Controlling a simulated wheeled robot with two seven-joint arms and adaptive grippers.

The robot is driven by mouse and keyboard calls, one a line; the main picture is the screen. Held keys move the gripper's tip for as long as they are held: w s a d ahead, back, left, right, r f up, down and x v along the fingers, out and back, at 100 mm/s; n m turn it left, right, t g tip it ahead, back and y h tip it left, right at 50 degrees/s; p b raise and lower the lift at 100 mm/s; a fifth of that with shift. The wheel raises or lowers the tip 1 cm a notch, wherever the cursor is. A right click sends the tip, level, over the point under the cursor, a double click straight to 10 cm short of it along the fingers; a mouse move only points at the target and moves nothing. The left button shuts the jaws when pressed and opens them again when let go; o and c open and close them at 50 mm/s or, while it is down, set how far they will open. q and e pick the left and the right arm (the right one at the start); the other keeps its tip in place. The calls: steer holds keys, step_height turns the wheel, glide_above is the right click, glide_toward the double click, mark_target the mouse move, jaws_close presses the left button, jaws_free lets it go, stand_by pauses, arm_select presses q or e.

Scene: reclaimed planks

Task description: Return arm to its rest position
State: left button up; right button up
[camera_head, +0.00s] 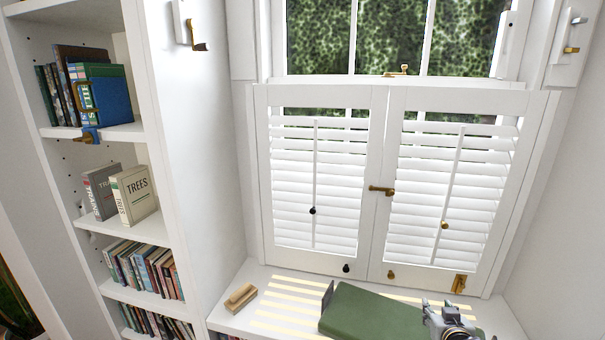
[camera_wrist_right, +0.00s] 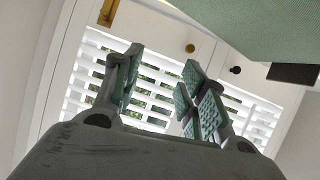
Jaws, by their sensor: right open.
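My right gripper (camera_head: 447,315) shows at the bottom right of the head view, over or beside the right end of a green box-like cushion (camera_head: 368,316) on the window sill. Whether it touches the cushion is hard to tell. In the right wrist view my right gripper (camera_wrist_right: 163,88) has its two padded fingers spread apart with nothing between them. The white shutters show behind the fingers, and the green cushion (camera_wrist_right: 255,25) fills the top right corner. My left gripper is not in view.
White louvred shutters (camera_head: 318,253) stand closed behind the sill (camera_head: 240,318). A wooden block (camera_head: 240,297) lies on the sill to the left. A bookshelf (camera_head: 163,235) with books stands at the left. A white wall closes off the right side.

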steer(key=s+a+f+n+g+y, duration=0.1)
steer(key=s+a+f+g, duration=0.3)
steer(key=s, duration=0.4)
steer(key=s+a+f+n+g+y, duration=0.2)
steer(key=s+a+f, duration=0.1)
steer(key=s+a, duration=0.35)
steer(key=s+a+f+n+g+y, duration=0.1)
steer(key=s+a+f+g, duration=0.25)
steer(key=s, duration=0.55)
step_height(320, 180, down, 32)
steer(key=d, duration=0.2)
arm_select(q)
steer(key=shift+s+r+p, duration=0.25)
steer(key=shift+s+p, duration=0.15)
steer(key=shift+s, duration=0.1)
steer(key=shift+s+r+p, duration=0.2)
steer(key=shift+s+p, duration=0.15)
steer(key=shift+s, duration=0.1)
arm_select(e)
steer(key=s+d+f, duration=0.4)
steer(key=s+f, duration=0.5)
steer(key=s, duration=0.2)
steer(key=s+d+f+g+h, duration=0.1)
steer(key=s+d+f, duration=0.3)
steer(key=s+f, duration=0.6)
steer(key=shift+s+f+n, duration=0.25)
steer(key=shift+s+n, duration=0.05)
steer(key=shift+s, duration=0.1)
